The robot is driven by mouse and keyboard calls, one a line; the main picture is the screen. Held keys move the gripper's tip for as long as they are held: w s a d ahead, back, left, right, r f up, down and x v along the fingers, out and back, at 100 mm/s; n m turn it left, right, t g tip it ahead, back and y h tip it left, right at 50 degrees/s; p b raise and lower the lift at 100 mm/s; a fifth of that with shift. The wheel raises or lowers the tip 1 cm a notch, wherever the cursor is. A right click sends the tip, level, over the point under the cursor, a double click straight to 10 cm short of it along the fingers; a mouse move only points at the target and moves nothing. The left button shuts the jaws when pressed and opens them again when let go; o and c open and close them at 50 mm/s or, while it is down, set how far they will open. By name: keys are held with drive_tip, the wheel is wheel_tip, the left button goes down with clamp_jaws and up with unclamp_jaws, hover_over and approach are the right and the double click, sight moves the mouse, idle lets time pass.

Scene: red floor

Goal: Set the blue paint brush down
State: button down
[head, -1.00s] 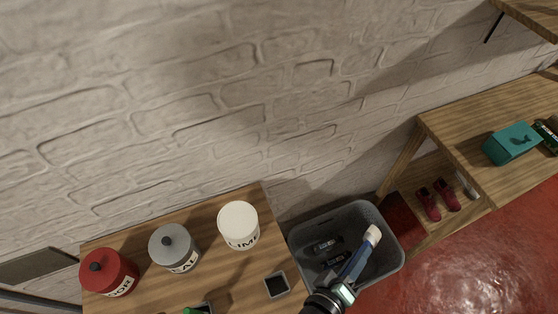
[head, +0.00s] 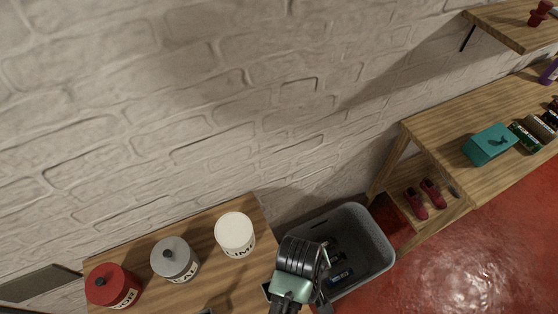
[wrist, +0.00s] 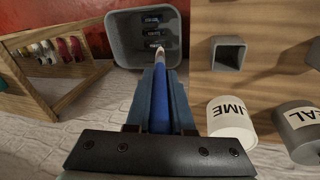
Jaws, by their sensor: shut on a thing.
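The blue paint brush (wrist: 160,108) shows in the wrist view, its pale end pointing away from me. My gripper (wrist: 159,85) is shut on it, with a dark finger on each side. In the head view my gripper (head: 312,290) is in front of the bench's right edge and the near left part of the grey bin, and hides most of the brush. In the wrist view the pale end overlaps the near edge of the grey bin (wrist: 120,42); I cannot tell how high above it the brush is.
The grey bin (head: 376,248) holds several dark labelled items. Left of it, a wooden bench (head: 215,217) bears a white LIME pot (head: 235,234), a grey pot (head: 175,261) and a red pot (head: 112,287). A wooden shelf table (head: 440,135) with a teal box (head: 490,146) stands right.

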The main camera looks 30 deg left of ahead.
drive_tip(key=s+a+r+n+g+y+p, duration=0.1)
drive_tip(key=s+a+r+n+g, duration=0.15)
drive_tip(key=s+a, duration=0.35)
wheel_tip(320, 180, down, 9)
drive_tip(key=shift+s+a, duration=0.25)
drive_tip(key=shift+a, duration=0.15)
drive_tip(key=shift+f, duration=0.1)
drive_tip(key=c, duration=0.8)
unclamp_jaws()
